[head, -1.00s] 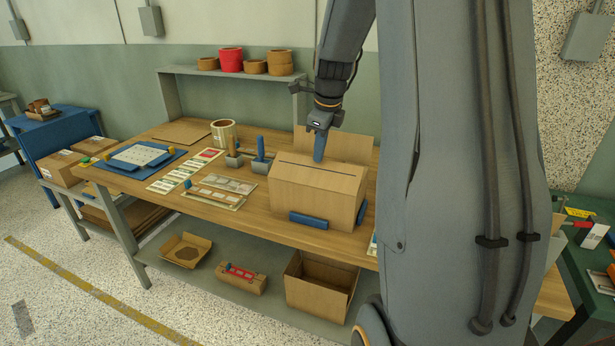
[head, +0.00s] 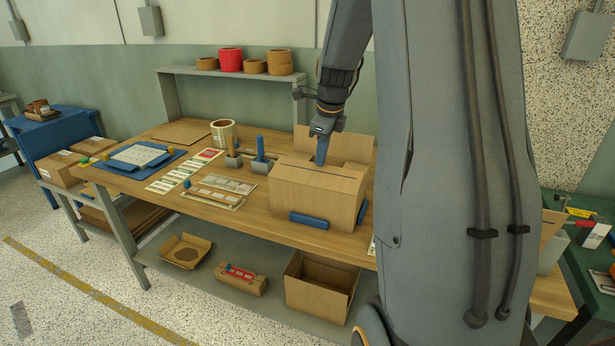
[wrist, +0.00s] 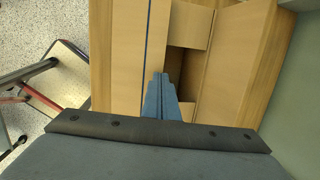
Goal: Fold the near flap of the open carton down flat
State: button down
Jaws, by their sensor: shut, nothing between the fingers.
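The open carton (head: 312,205) stands on the wooden table. Its near flap (head: 322,177), crossed by a dark blue line, lies almost flat over the near part of the top. The flap also shows in the wrist view (wrist: 130,50). The far flap (head: 352,148) still stands up at the back, and shows at right in the wrist view (wrist: 238,60). A side flap (wrist: 190,25) is folded inward beside a dark opening. My gripper (head: 320,160) is shut and empty, fingers pointing down at the near flap's inner edge; the wrist view shows its blue fingers (wrist: 160,90). Whether they touch the flap is unclear.
Blue blocks (head: 308,219) sit against the carton's base. Two upright-handled tools (head: 260,160), a tape roll (head: 223,133) and label sheets (head: 228,183) lie left of it. A shelf with tape rolls (head: 231,60) stands behind. Bare table lies in front of the sheets.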

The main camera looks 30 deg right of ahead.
jog(key=shift+w+d+f, duration=0.1)
jog(key=shift+w+f, duration=0.05)
jog(key=shift+f, duration=0.3)
jog(key=shift+d+f+b, duration=0.2)
jog(key=shift+f+b, duration=0.15)
jog(key=shift+f, duration=0.4)
notch_tip(320, 180, up, 6)
jog(key=p, duration=0.5)
jog(key=shift+w, duration=0.1)
dwell(0.3)
